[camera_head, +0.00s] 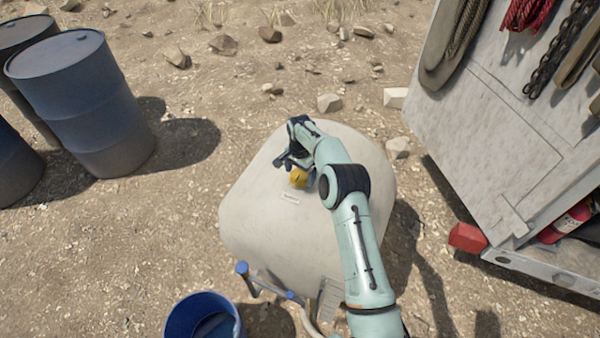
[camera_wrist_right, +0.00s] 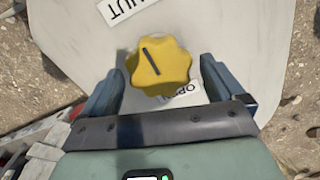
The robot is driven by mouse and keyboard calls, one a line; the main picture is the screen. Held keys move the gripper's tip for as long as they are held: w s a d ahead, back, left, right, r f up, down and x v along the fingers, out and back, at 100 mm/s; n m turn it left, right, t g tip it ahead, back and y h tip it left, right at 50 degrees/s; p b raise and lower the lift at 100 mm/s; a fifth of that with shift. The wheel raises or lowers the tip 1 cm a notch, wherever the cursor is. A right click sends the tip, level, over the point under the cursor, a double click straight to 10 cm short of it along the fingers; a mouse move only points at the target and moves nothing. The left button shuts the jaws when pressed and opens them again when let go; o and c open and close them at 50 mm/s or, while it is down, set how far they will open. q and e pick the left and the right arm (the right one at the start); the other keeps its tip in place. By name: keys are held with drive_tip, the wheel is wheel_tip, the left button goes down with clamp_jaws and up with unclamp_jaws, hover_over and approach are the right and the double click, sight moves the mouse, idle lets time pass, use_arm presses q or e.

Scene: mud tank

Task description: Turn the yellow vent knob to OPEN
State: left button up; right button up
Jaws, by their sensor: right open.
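The yellow vent knob (camera_head: 299,178) sits on top of the pale tank (camera_head: 255,215), partly hidden by my right arm. In the right wrist view the knob (camera_wrist_right: 158,68) is lobed, with a dark line slanting from upper left to lower right. A label reading "OPEN" (camera_wrist_right: 186,92) lies at its lower right, partly covered. A label ending in "HUT" (camera_wrist_right: 125,8) lies at its upper left. My right gripper (camera_head: 287,163) is open, its fingers (camera_wrist_right: 160,82) on either side of the knob. I cannot tell whether they touch it. My left gripper is not in view.
Blue barrels (camera_head: 85,105) stand at the left. A blue bucket (camera_head: 204,318) and blue-handled pipework (camera_head: 265,280) are at the tank's front. A pale panel (camera_head: 480,120) with hanging ropes and chain rises at the right, near a red block (camera_head: 467,238). Rocks lie behind.

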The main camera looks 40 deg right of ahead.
drive_tip(key=c, duration=1)
drive_tip(key=shift+c, duration=0.2)
